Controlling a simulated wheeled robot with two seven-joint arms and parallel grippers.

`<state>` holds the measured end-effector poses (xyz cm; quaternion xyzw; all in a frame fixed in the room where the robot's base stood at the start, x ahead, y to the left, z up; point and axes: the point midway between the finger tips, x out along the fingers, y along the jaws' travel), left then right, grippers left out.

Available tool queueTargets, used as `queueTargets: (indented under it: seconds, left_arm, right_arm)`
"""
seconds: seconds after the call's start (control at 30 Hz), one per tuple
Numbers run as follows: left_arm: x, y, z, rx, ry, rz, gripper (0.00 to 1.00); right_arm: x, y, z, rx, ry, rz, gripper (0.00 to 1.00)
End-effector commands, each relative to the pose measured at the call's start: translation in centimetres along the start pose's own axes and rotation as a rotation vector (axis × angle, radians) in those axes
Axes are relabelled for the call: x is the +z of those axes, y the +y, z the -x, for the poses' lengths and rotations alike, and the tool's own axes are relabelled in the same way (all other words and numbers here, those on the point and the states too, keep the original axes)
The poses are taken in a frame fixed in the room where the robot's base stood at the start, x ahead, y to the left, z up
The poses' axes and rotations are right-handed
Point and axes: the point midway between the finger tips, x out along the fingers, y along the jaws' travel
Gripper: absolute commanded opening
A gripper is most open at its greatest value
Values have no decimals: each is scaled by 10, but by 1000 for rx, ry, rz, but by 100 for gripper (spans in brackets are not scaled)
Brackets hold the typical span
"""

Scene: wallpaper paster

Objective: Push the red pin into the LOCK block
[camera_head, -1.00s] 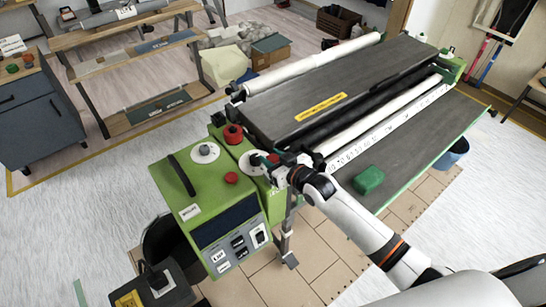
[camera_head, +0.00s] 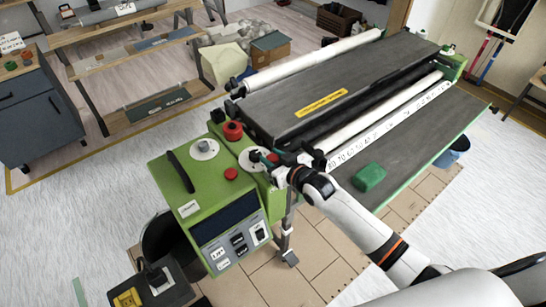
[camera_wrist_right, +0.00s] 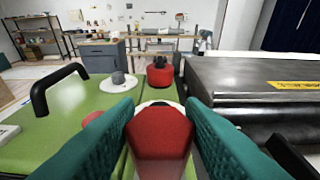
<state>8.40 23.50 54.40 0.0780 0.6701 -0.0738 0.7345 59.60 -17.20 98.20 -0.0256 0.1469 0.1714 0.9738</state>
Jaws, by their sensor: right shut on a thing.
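My right gripper (camera_head: 266,157) is at the near end of the green machine, over a white disc (camera_head: 250,158). In the right wrist view its teal fingers (camera_wrist_right: 160,130) are closed on both sides of a red faceted piece, the red pin (camera_wrist_right: 160,143). The white disc shows just behind the pin. In the head view the pin is mostly hidden by the gripper. I cannot read a LOCK label, and cannot tell how deep the pin sits. My left gripper is not in view.
A larger red knob (camera_head: 233,131) stands just beyond the gripper. A red button (camera_head: 231,174), a black handle (camera_head: 181,171) and a grey knob on a white disc (camera_head: 204,149) are on the green housing.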

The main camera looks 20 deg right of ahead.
Motion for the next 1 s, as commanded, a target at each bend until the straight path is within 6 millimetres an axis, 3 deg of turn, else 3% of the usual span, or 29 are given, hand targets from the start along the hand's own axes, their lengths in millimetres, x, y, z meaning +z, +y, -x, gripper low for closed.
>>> queueTargets:
  seconds: [1.0]
  left_arm:
    - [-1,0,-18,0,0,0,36]
  right_arm:
    - [-25,0,-8,0,0,0,14]
